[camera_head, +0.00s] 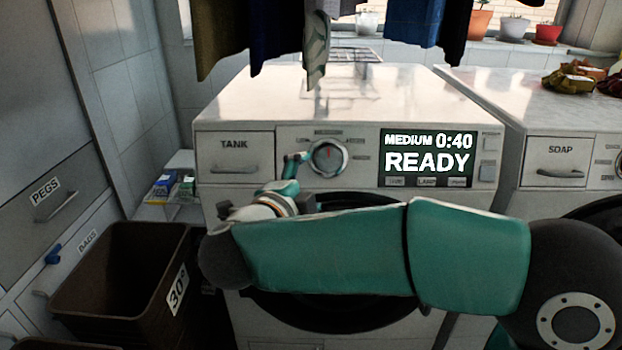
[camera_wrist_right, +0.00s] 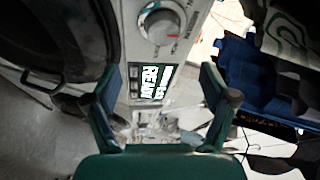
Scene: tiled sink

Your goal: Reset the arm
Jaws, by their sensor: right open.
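My right arm (camera_head: 320,250) comes in from the right and reaches across the front of a white washing machine (camera_head: 260,110). It bends back at the left toward the machine's control panel. My right gripper (camera_head: 303,176) is just below and left of the round dial (camera_head: 328,157); one finger shows close to the dial's left edge. In the right wrist view the gripper (camera_wrist_right: 160,78) is open, with nothing between its fingers. The dial there (camera_wrist_right: 160,24) lies beyond the fingertips. My left gripper is not in view.
The display (camera_head: 428,158) reads "MEDIUM 0:40 READY". The round door (camera_head: 330,312) is partly hidden behind my arm. Brown baskets (camera_head: 110,285) stand at the left. Clothes (camera_head: 280,35) hang above the machine. A second machine (camera_head: 556,110) stands at the right.

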